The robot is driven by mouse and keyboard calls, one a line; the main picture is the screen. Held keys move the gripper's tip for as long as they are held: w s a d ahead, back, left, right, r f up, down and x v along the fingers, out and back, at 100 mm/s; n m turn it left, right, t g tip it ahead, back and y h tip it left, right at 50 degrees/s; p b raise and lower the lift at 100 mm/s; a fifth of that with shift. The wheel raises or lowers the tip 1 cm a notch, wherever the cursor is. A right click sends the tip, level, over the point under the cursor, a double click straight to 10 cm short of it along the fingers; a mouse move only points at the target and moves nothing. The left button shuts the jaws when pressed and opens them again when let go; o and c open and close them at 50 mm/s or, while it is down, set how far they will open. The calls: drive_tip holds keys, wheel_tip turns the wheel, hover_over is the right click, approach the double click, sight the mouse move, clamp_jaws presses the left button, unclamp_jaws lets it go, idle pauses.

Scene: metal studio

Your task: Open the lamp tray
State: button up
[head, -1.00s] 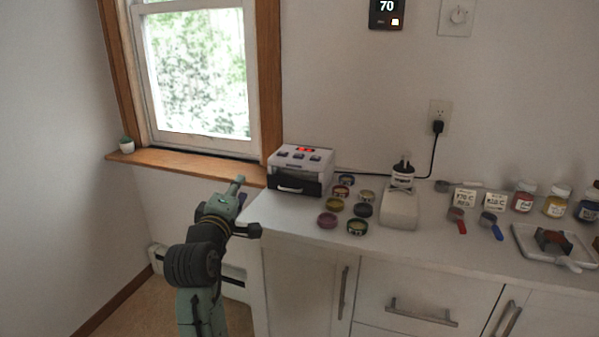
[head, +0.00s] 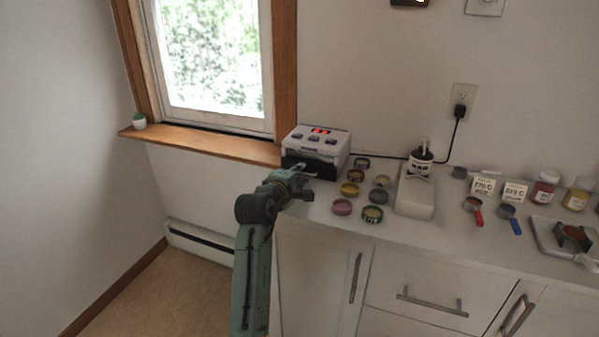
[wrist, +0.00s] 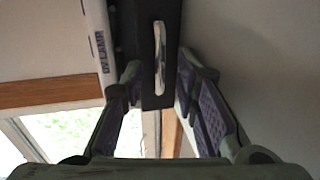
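The lamp is a white box (head: 318,141) with a red display and several buttons on its top, at the left end of the counter. Its black tray front (head: 297,164) faces my arm, and the tray looks closed. In the wrist view the black tray front (wrist: 146,60) carries a silver handle (wrist: 159,58). My gripper (head: 300,183) is just in front of the tray. In the wrist view its two fingers (wrist: 158,82) are spread, one on each side of the handle, with nothing held. Whether a finger touches the tray front I cannot tell.
Several small round jars (head: 349,189) stand right of the lamp. A white block (head: 415,196) with a dark-topped device, measuring scoops (head: 474,208) and paint bottles (head: 543,188) are further right. A wooden window sill (head: 205,146) lies left of the lamp.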

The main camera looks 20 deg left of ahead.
drive_tip(key=shift+w+f, duration=0.1)
drive_tip(key=shift+w, duration=0.3)
drive_tip(key=shift+c, duration=0.3)
clamp_jaws()
idle(0.4)
